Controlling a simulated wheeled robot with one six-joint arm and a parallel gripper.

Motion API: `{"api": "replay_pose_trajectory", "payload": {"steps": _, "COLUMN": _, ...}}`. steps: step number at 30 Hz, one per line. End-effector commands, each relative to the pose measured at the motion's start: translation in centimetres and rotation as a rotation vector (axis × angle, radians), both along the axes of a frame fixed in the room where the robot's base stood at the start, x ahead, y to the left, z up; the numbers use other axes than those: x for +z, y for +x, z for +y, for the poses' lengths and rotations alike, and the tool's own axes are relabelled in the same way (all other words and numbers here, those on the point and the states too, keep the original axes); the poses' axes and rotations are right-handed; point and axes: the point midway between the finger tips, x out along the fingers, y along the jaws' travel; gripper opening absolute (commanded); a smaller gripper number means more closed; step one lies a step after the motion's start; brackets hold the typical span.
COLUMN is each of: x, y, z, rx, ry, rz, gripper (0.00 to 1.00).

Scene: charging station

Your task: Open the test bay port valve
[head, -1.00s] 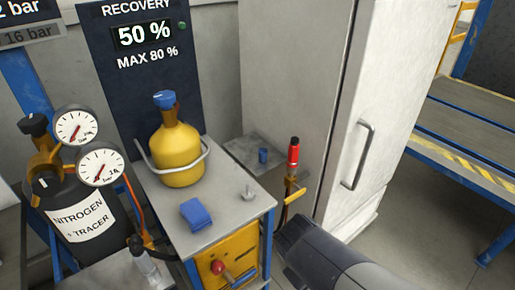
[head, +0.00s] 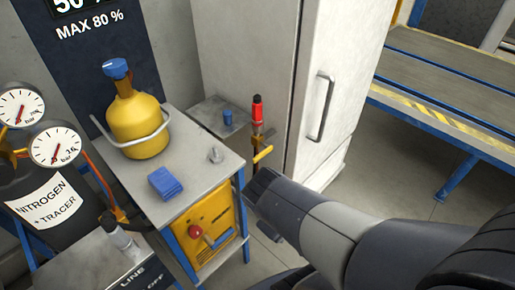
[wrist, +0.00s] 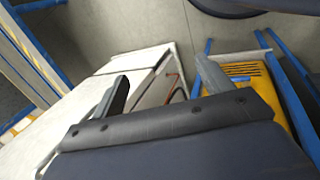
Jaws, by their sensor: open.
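A brass valve with a yellow lever (head: 262,155) sits on a thin upright pipe beside the grey cabinet, below a red and black cylinder (head: 257,110). No readable label there names the test bay port. My gripper (head: 258,205) is below and close to this valve in the head view, apart from it as far as I can see. In the wrist view my gripper (wrist: 163,85) shows two separated fingers with nothing held between them. The valve is not clearly visible in the wrist view.
A yellow machine (head: 210,222) is underneath. The grey cabinet (head: 300,75) stands behind, and a blue-framed bench (head: 450,95) is at right. Open floor lies between.

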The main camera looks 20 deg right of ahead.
Motion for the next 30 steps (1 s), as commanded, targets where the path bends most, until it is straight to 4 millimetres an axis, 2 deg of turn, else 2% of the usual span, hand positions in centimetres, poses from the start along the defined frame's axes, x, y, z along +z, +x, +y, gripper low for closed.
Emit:
{"api": "replay_pose_trajectory", "payload": {"steps": 10, "x": 0.0, "y": 0.0, "z": 0.0, "rx": 0.0, "ry": 0.0, "rz": 0.0, "gripper": 0.75}}
{"api": "replay_pose_trajectory", "payload": {"steps": 14, "x": -0.2, "y": 0.4, "z": -0.1, "rx": 0.001, "ry": 0.0, "rz": -0.011, "gripper": 0.84}}
{"api": "replay_pose_trajectory", "payload": {"steps": 16, "x": -0.5, "y": 1.4, "z": -0.4, "rx": 0.003, "ry": 0.002, "rz": -0.037, "gripper": 0.9}}
{"api": "replay_pose_trajectory", "payload": {"steps": 20, "x": -1.6, "y": 5.0, "z": -1.5, "rx": 0.017, "ry": 0.011, "rz": -0.137, "gripper": 1.0}}
{"api": "replay_pose_trajectory", "payload": {"steps": 24, "x": -3.1, "y": 10.0, "z": -3.1, "rx": 0.052, "ry": 0.036, "rz": -0.28, "gripper": 1.0}}
{"api": "replay_pose_trajectory", "payload": {"steps": 30, "x": -5.2, "y": 16.1, "z": -5.3, "rx": 0.118, "ry": 0.101, "rz": -0.479, "gripper": 1.0}}
